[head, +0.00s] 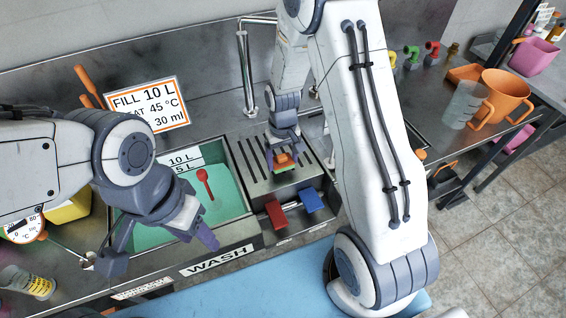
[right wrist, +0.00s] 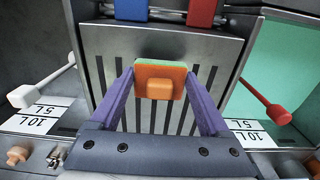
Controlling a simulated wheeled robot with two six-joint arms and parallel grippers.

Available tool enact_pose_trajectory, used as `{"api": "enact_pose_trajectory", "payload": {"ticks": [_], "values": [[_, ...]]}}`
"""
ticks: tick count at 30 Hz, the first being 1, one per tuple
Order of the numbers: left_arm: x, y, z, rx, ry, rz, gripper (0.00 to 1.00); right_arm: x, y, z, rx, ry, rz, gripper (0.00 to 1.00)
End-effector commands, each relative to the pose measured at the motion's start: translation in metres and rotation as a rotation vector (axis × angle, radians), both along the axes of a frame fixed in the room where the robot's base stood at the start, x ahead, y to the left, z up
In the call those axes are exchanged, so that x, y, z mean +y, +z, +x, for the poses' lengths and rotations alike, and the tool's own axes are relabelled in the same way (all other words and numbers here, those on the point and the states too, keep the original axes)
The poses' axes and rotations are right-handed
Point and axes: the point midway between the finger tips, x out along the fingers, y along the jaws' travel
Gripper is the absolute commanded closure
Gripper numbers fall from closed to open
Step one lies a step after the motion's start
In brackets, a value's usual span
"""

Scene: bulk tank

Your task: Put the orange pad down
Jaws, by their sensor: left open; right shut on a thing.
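The orange pad (head: 284,165), with a green layer on one side, is held between the fingertips of my right gripper (head: 285,152). In the right wrist view the pad (right wrist: 161,82) sits between the two purple fingers, over the slotted steel drainer (right wrist: 203,60). I cannot tell whether the pad touches the drainer. In the head view the drainer (head: 257,165) lies between the two basins. My left gripper (head: 160,250) is open and empty, above the front edge of the left basin.
Red (head: 277,215) and blue (head: 311,200) pedals or blocks are at the drainer's front. A tap (head: 246,80) stands behind. An orange jug (head: 507,92) and clear beaker (head: 463,104) stand at right.

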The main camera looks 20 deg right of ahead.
Motion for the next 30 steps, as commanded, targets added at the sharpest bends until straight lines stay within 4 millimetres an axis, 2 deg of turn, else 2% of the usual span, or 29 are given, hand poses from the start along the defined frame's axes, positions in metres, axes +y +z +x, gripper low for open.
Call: {"api": "enact_pose_trajectory", "payload": {"ticks": [3, 6, 17, 18, 19, 26, 30], "values": [[0.000, 0.006, 0.000, 0.000, 0.000, 0.000, 0.50, 0.000, -0.017, -0.001, 0.004, 0.000, 0.000, 0.85], [0.000, 0.007, 0.000, 0.000, 0.000, 0.000, 0.50, 0.000, -0.024, 0.000, 0.001, 0.000, 0.000, 0.85], [0.000, 0.003, 0.000, 0.000, 0.000, 0.000, 0.50, -0.001, -0.030, 0.000, 0.000, 0.000, 0.000, 0.85], [0.000, 0.003, 0.000, 0.000, 0.000, 0.000, 0.50, -0.001, -0.029, 0.000, 0.000, 0.000, 0.000, 0.12], [0.000, 0.004, 0.000, 0.000, 0.000, 0.000, 0.50, -0.001, -0.029, 0.000, 0.000, 0.000, 0.000, 0.01], [0.000, 0.004, 0.000, 0.000, 0.000, 0.000, 0.50, -0.001, -0.028, 0.000, 0.000, 0.000, 0.000, 0.00], [0.000, 0.005, 0.000, 0.000, 0.000, 0.000, 0.50, -0.001, -0.020, 0.000, -0.003, 0.000, 0.000, 0.00]]}}
